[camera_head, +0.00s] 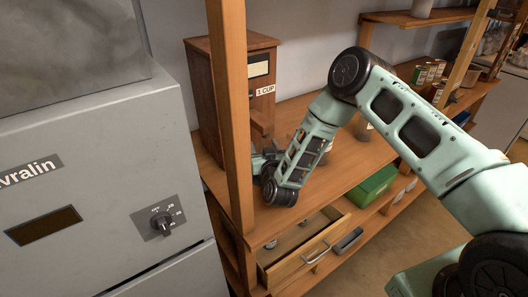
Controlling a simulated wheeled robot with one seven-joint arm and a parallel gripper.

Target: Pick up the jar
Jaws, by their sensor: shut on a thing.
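My gripper (262,158) is low over the upper wooden shelf, just right of the upright post and in front of the wooden dispenser. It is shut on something. The held thing is hidden by the gripper and the post, and I cannot tell whether it is the jar.
The wooden dispenser (202,95), labelled "1 CUP", stands close by. The wooden post (231,120) rises beside my gripper. A drawer (300,250) is open below. A green box (373,186) is on the lower shelf. A grey machine (100,190) fills the left.

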